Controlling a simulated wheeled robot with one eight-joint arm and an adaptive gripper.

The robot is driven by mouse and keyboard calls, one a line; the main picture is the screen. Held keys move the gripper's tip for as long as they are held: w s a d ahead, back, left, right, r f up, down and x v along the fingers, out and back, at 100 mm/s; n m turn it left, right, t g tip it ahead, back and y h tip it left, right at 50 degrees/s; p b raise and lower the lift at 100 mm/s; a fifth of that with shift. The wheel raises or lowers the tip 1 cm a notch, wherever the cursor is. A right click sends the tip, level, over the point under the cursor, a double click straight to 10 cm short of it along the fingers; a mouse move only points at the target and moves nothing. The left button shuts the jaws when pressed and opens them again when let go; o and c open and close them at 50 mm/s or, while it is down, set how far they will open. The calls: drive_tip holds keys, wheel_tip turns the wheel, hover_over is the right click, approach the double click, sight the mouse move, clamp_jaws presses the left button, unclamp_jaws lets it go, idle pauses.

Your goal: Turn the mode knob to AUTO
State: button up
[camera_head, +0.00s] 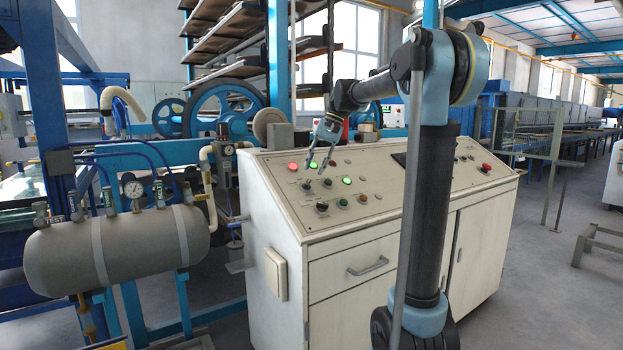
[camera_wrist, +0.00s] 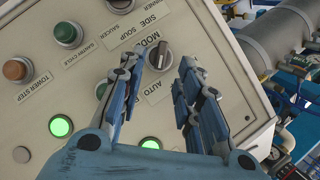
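The mode knob (camera_wrist: 160,56) is a dark selector with a pale pointer mark, on a sloped cream panel. In the wrist view its mark points toward the top, while the AUTO label (camera_wrist: 157,86) lies below it. The MODE label is partly covered by a finger. My gripper (camera_wrist: 162,63) is open, with its blue-grey fingers on either side of the knob and visible gaps between. I cannot tell how high the fingertips are above the panel. In the head view my gripper (camera_head: 319,167) is over the panel's left part, by the small knob (camera_head: 307,186).
A second selector knob (camera_head: 322,207) sits near the panel's front edge. Lit green lamps (camera_head: 347,180) and several push buttons are close around. The panel tops a cream cabinet (camera_head: 347,285). A grey tank (camera_head: 115,248) with a gauge stands to the left.

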drive_tip(key=v, duration=0.6)
drive_tip(key=shift+r, duration=0.25)
drive_tip(key=shift+d, duration=0.2)
drive_tip(key=s+d+f+t+h, duration=0.1)
drive_tip(key=s+d+f, duration=0.4)
drive_tip(key=s+f, duration=0.6)
drive_tip(key=s+d+f+n+t+h, duration=0.1)
drive_tip(key=s+d+f+h, duration=0.1)
drive_tip(key=s+d+f, duration=0.4)
drive_tip(key=s+d+f+t+h, duration=0.1)
drive_tip(key=s+d+f, duration=0.4)
drive_tip(key=s+f, duration=1.2)
wheel_tip(320, 180, down, 3)
drive_tip(key=shift+d+r, duration=0.15)
drive_tip(key=shift+d, duration=0.15)
drive_tip(key=shift+w+f, duration=0.2)
drive_tip(key=shift+w, duration=0.2)
